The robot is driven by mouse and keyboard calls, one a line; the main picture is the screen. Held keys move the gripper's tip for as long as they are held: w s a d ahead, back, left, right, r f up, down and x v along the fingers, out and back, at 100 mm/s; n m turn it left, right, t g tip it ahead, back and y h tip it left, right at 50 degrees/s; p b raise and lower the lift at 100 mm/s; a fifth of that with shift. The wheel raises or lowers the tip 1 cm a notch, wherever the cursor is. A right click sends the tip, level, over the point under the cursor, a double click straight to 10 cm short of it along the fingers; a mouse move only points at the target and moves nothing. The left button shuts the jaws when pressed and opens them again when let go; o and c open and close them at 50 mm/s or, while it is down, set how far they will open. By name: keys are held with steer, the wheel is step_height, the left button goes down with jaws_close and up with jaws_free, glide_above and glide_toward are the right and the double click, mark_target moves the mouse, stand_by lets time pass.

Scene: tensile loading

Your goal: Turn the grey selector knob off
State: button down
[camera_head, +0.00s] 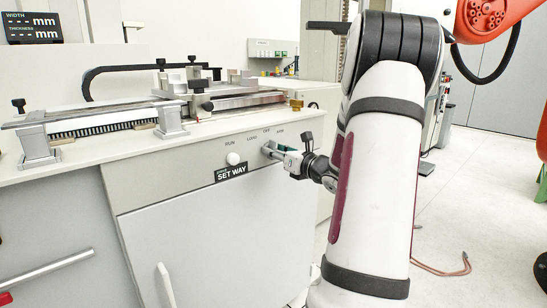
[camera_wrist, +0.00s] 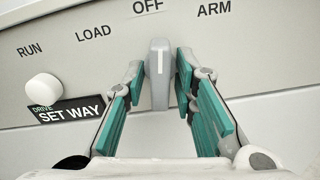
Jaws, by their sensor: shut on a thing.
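The grey selector knob (camera_wrist: 160,74) sits on the machine's front panel below the label OFF. Its white pointer line stands upright, in line with OFF. Labels RUN, LOAD, OFF and ARM run left to right above it. My gripper (camera_wrist: 161,82) has its green-padded fingers on either side of the knob, shut on it. In the head view my gripper (camera_head: 273,150) reaches the panel from the right, and its fingers largely hide the knob.
A white round button (camera_wrist: 43,89) and a black SET WAY plate (camera_wrist: 68,110) are left of the knob. A bench top (camera_head: 95,150) with clamps and rails overhangs the panel. A cabinet door (camera_head: 215,245) is below. An orange arm (camera_head: 490,18) stands at upper right.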

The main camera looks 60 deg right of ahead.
steer(key=shift+f+n+b, duration=0.1)
steer(key=shift+n+b, duration=0.6)
steer(key=shift+n, duration=0.3)
steer(key=c, duration=1.6)
jaws_free()
steer(key=v, duration=1.2)
